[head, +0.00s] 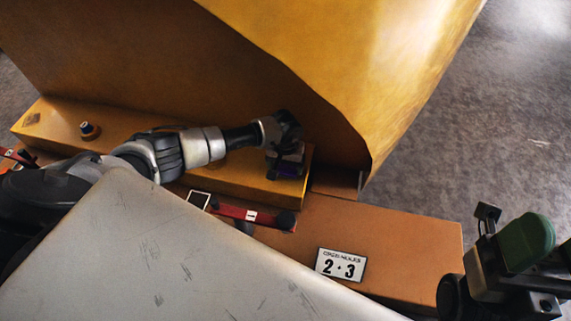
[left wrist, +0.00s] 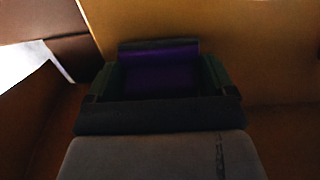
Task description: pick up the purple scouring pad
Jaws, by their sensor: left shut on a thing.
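The purple scouring pad (head: 288,170) is at the right end of the yellow ledge, under my left gripper (head: 287,158). In the left wrist view the purple pad (left wrist: 160,75) sits between the two dark green fingers of my left gripper (left wrist: 158,80). The gripper is shut on it. The gripper hides part of the pad, and I cannot tell whether the pad still touches the ledge. My right gripper (head: 510,255) shows at the lower right of the head view, away from the pad; its jaw opening is not clear.
The yellow ledge (head: 235,178) runs along a large yellow casting (head: 330,60). A knob (head: 89,130) stands on its left part. A red-handled tool (head: 250,214) and a "2·3" sign (head: 340,265) lie in front. A large grey surface (head: 150,250) fills the foreground.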

